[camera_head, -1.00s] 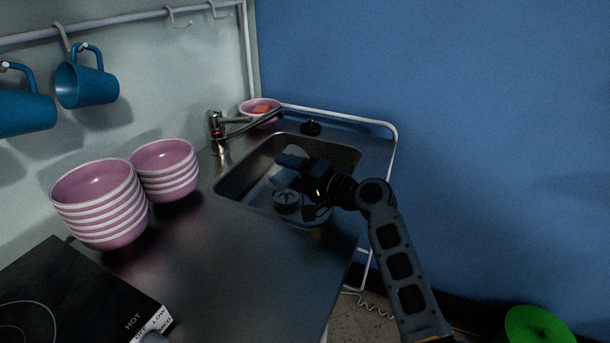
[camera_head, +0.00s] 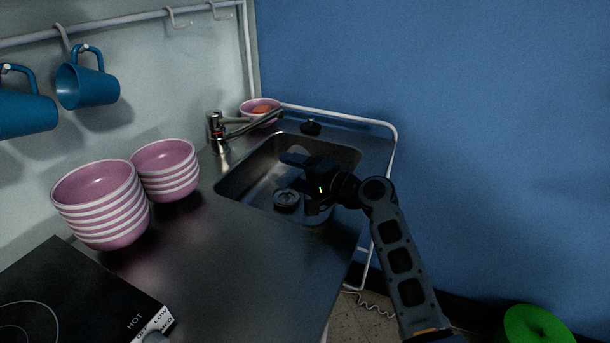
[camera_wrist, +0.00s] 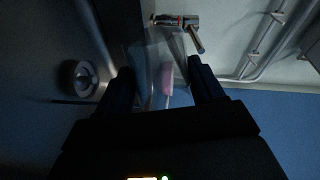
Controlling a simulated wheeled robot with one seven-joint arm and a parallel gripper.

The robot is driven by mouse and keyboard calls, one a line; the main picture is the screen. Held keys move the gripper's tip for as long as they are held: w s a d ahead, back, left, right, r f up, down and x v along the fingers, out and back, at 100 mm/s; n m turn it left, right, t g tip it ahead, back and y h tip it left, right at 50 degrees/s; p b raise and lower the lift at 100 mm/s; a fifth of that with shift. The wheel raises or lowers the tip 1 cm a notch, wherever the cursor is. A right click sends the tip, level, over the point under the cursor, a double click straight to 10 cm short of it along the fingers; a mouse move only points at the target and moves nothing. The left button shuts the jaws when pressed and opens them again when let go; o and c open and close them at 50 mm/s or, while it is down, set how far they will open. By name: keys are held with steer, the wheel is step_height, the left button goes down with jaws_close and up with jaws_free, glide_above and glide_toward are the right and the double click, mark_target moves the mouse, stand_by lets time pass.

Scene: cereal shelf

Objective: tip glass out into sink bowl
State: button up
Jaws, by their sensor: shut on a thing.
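My gripper (camera_head: 303,181) is over the sink bowl (camera_head: 240,184) in the head view. In the wrist view my gripper (camera_wrist: 163,84) is shut on a clear glass (camera_wrist: 158,60), which shows faintly between the two dark fingers. The glass is too faint to make out in the head view, so I cannot tell its exact tilt or whether anything is in it. The drain (camera_head: 286,199) lies in the bowl's floor to the lower left of the gripper, and it also shows at the left of the wrist view (camera_wrist: 82,77).
The tap (camera_head: 217,132) stands at the sink's back left, its spout reaching right. A pink bowl (camera_head: 250,106) with an orange item sits behind it. Stacked pink bowls (camera_head: 100,208) stand left on the counter, near the hob (camera_head: 75,300). A white rail (camera_head: 350,118) edges the sink.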

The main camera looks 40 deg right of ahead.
steer(key=shift+d+r+m+y+p, duration=0.3)
steer(key=shift+r+m+p, duration=0.25)
steer(key=shift+m+p, duration=0.45)
stand_by(0.5)
